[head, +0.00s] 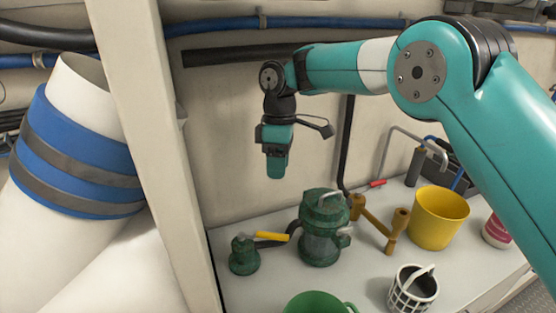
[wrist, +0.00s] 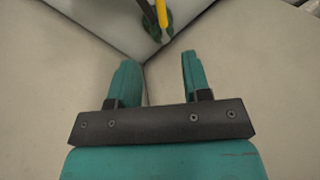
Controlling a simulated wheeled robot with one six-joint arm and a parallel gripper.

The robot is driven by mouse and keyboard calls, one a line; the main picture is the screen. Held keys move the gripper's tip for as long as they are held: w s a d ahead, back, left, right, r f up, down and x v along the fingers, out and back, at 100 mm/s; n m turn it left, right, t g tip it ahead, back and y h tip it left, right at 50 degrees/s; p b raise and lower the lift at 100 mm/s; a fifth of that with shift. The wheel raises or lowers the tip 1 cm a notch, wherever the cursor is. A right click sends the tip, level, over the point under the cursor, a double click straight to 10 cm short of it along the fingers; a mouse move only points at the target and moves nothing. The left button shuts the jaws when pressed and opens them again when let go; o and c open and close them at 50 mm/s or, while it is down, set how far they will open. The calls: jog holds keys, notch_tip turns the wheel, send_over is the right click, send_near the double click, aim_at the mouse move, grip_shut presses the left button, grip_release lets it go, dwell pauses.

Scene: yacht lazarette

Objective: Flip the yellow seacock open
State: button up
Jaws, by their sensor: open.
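The yellow seacock handle (head: 272,236) sticks out to the right from the top of a small green seacock body (head: 243,256) on the white shelf. In the wrist view the yellow handle (wrist: 161,12) and part of the green body (wrist: 168,28) show at the top edge, beyond the fingertips. My gripper (head: 277,172) hangs pointing down, above the handle and clear of it. In the wrist view my gripper (wrist: 158,75) has its two teal fingers apart with nothing between them.
A green strainer (head: 322,230) stands just right of the handle, with a dark hose (head: 271,244) between it and the seacock. A pale post (head: 165,150) rises at left. A yellow bucket (head: 437,218), a white basket (head: 412,290) and a green bucket (head: 318,303) are also close.

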jog(key=shift+r, duration=0.1)
jog(key=shift+c, duration=1)
jog(key=shift+s+a, duration=0.2)
jog(key=shift+a, duration=0.05)
jog(key=c, duration=0.4)
jog(key=shift+m+t+y, duration=0.3)
jog(key=shift+m+y, duration=0.1)
jog(key=shift+y, duration=0.2)
jog(key=s+a+f, duration=0.2)
jog(key=shift+s+a+f, duration=0.35)
jog(key=shift+s, duration=0.05)
grip_shut()
jog(key=s+d+f+t+y, duration=0.1)
jog(key=s+d+f+t, duration=0.25)
jog(key=s, duration=0.25)
jog(key=s+d+f+t+y, duration=0.1)
jog(key=s+d+f+t, duration=0.1)
jog(key=s+t, duration=0.3)
jog(key=w+a+f+g+p, duration=0.1)
jog(key=w+a+f+p, duration=0.1)
jog(key=w+f, duration=0.5)
jog(key=shift+w+f, duration=0.2)
jog(key=shift+f, duration=0.65)
